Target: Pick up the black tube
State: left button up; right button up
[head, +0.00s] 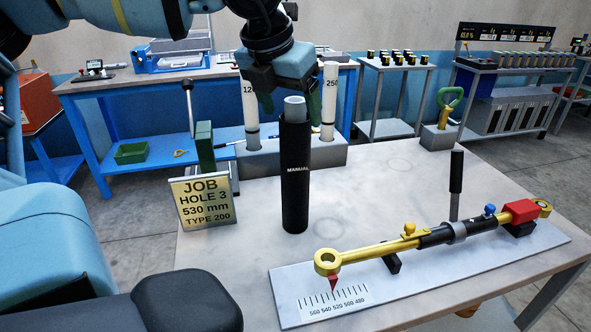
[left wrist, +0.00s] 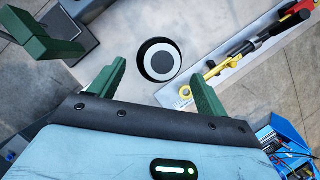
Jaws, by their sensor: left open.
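The black tube (head: 295,180), marked MANUAL, stands upright on the table. A pale cylinder (head: 295,110) sticks out of its top. In the left wrist view the tube (left wrist: 141,60) shows end-on as a black ring around a white ring with a dark centre. My left gripper (head: 289,102) points down over the tube's top and is open, with its green fingers apart. In the left wrist view the tube's end lies beyond and between the fingertips of the gripper (left wrist: 162,72), and I see no contact. My right gripper is not in view.
Behind the tube, a grey block (head: 262,165) holds white tubes (head: 329,100). A job sign (head: 205,203) and a green lever device (head: 205,148) stand at left. A plate with a yellow-and-black rod (head: 375,243) lies at right. The tabletop is clear in front of the tube.

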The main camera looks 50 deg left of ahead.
aim_at(295, 124)
pick_arm(q)
jog(key=x, duration=0.5)
jog(key=shift+w+a+p, duration=0.15)
jog(key=shift+a+p, duration=0.05)
jog(key=shift+p, duration=0.1)
jog(key=shift+r, duration=0.1)
jog(key=c, duration=1.5)
